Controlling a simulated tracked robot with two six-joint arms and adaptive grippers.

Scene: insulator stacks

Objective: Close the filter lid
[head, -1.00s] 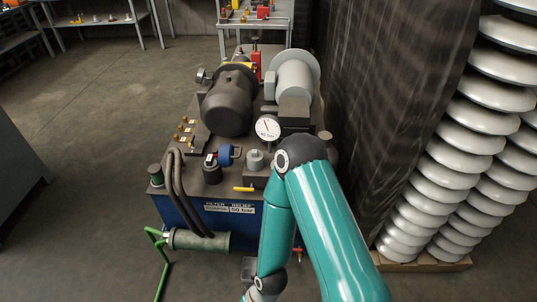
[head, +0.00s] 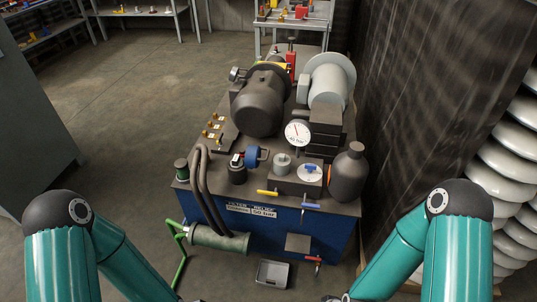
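A blue round cap (head: 252,157) stands on edge beside the top of a short dark cylinder (head: 237,172) on the power unit's deck; this looks like the filter lid, tilted open. The cylinder has a light-coloured top with a small red part. A plate lettered FILTER and RELIEF, 50 bar (head: 251,209), is on the blue front below. My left arm comes in at the lower left and my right arm at the lower right, both well apart from the lid. Both grippers are out of view below the bottom edge.
The unit carries a dark motor (head: 259,105), a pressure gauge (head: 297,132), a dark bottle-shaped vessel (head: 348,172), and yellow (head: 267,192) and blue-handled (head: 310,205) valves. Hoses (head: 202,185) rise beside the cylinder. White insulator stacks (head: 510,165) stand right. The left floor is clear.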

